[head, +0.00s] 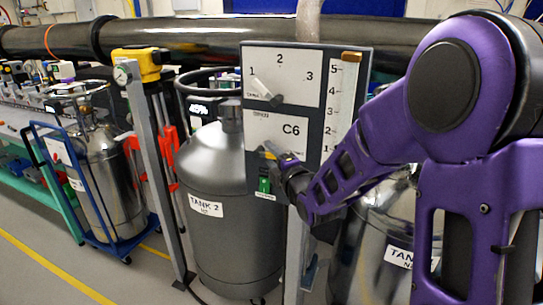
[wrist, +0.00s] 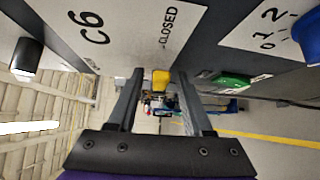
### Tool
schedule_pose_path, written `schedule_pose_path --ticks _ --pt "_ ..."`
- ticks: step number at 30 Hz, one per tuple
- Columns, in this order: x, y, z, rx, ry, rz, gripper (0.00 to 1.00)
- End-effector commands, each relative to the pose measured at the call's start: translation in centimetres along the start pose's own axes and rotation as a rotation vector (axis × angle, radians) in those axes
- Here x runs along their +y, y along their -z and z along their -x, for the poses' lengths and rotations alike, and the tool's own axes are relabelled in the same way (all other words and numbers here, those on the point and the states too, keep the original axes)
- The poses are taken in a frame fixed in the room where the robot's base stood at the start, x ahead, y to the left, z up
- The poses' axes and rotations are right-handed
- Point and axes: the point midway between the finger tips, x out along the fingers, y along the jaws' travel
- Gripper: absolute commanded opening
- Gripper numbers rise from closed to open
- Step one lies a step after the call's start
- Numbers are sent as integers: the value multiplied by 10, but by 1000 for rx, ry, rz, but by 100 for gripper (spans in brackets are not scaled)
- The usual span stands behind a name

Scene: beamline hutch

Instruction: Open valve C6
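The valve panel (head: 279,127) is dark grey with a white plate marked C6 (head: 294,130). A small lever (head: 269,154) with a yellowish part sits at the plate's lower left. In the wrist view the C6 plate (wrist: 90,28) appears sideways, with the word CLOSED on it. My gripper (wrist: 160,100) is beside the plate, its two fingers apart. A yellow piece (wrist: 161,79) shows in the gap between them, with space on both sides. I cannot tell whether it is the lever's end or something behind. In the head view my wrist hides part of the lever area.
Above C6 is a 1-2-3 dial (head: 264,92); a numbered scale (head: 343,100) is at the right. Tank 2 (head: 213,170) stands left behind the panel, beside a post with a yellow box (head: 140,65). Floor is clear at lower left.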

Motion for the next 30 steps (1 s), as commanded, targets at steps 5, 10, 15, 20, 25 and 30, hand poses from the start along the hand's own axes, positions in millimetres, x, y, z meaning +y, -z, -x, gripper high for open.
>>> schedule_pose_path --ticks 5,10,15,20,25,30 --pt "0 0 0 0 0 0 17" --pt "0 0 0 0 0 0 0" --pt "0 0 0 0 0 0 0" --pt "0 0 0 0 0 0 0" --pt "0 0 0 0 0 0 0" --pt "0 0 0 0 0 0 0"
